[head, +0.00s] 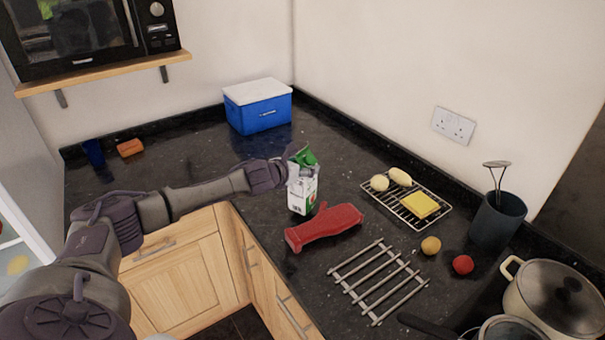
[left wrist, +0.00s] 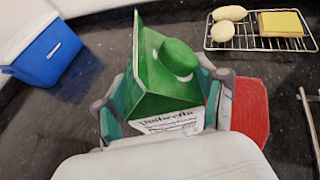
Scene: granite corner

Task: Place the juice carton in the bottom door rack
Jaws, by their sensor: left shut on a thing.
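The juice carton (head: 301,192) is white with a green gabled top and stands upright at the granite counter, beside a red oven mitt. My left gripper (head: 300,165) is shut on its upper part. In the left wrist view the carton's green top and cap (left wrist: 172,65) fill the middle, with the gripper's fingers (left wrist: 165,105) on both sides. Whether the carton's base touches the counter is hard to tell. An open white door or panel (head: 25,215) shows at the far left edge; its bottom rack cannot be made out. My right gripper is not in view.
A blue cool box (head: 258,112) stands in the back corner. The red oven mitt (head: 325,228), a metal trivet (head: 378,285) and a wire rack (head: 405,199) with food lie to the right. A microwave (head: 90,35) sits on a shelf above left.

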